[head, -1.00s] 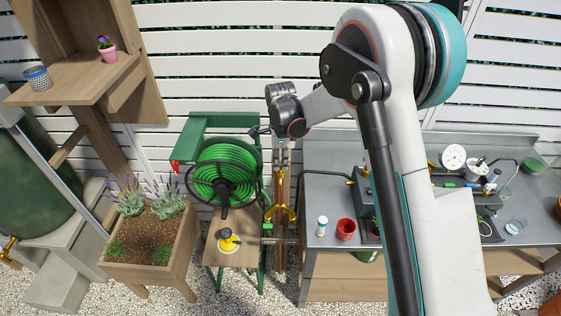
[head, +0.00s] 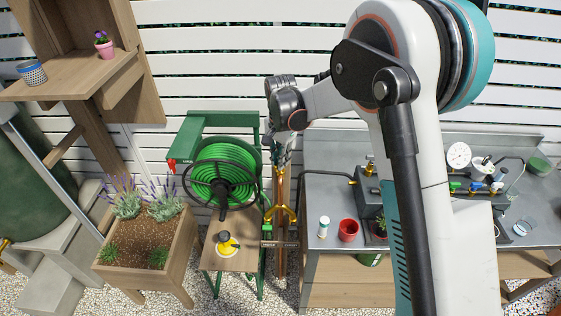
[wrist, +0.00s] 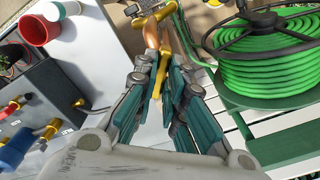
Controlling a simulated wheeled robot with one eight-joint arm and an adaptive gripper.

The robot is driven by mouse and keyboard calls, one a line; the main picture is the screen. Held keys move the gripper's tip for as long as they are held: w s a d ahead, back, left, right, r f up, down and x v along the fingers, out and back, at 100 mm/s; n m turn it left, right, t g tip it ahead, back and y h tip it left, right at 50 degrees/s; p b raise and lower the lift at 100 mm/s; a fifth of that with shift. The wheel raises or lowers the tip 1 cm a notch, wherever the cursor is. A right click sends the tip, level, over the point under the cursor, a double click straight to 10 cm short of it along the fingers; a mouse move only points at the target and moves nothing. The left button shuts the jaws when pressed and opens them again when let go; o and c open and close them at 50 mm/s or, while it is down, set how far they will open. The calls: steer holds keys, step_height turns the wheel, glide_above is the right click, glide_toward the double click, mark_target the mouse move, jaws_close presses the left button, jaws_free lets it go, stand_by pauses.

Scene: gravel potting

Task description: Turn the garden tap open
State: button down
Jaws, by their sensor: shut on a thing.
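The garden tap is brass, on an upright copper pipe (head: 281,240) beside the green hose reel; its forked brass body (head: 280,212) shows in the head view. In the wrist view the copper pipe (wrist: 151,36) runs away from me, and a brass part of the tap (wrist: 160,72) lies between my fingertips. My gripper (wrist: 160,76) is shut on this brass part, which looks like the tap's handle. In the head view my gripper (head: 281,152) is at the top of the pipe, partly hidden by my wrist.
The green hose reel (head: 222,170) stands close on the left. A wooden stand (head: 232,260) holds a yellow-and-black item. On the right a metal bench (head: 330,185) carries a red cup (head: 348,230), a white bottle (head: 323,227) and pipework. A wooden planter (head: 150,245) stands further left.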

steer(key=n+b, duration=0.1)
steer(key=n, duration=0.2)
steer(key=shift+n, duration=0.4)
steer(key=shift+n+b, duration=0.3)
steer(key=shift+n, duration=1.5)
steer(key=c, duration=1.7)
jaws_free()
steer(key=shift+o, duration=0.2)
step_height(320, 180, up, 12)
